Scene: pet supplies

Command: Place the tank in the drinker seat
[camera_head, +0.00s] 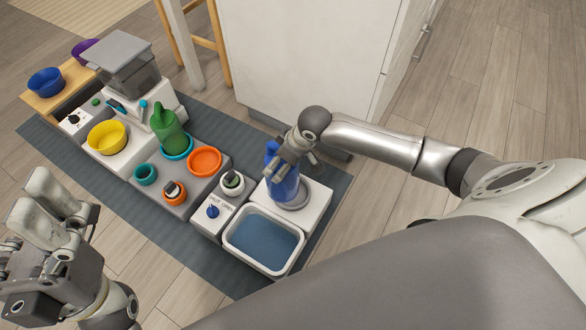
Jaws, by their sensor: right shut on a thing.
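The blue tank (284,188) stands roughly upright at the drinker's white block. My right gripper (286,156) is shut on its upper part and hides some of it. The tank's lower end is at the round grey drinker seat (297,203); I cannot tell whether it rests fully inside or just above it. The drinker's basin (228,239) with blue water lies in front of the seat. My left gripper (46,208) is at the lower left, empty, its two pale fingers apart, away from the drinker.
Left of the drinker are a blue knob (212,211), an orange bowl (205,161), a green bottle (168,130) in a teal bowl, a yellow bowl (107,137) and a grey-lidded feeder (118,52). A white cabinet (300,60) stands close behind. Floor is clear in front.

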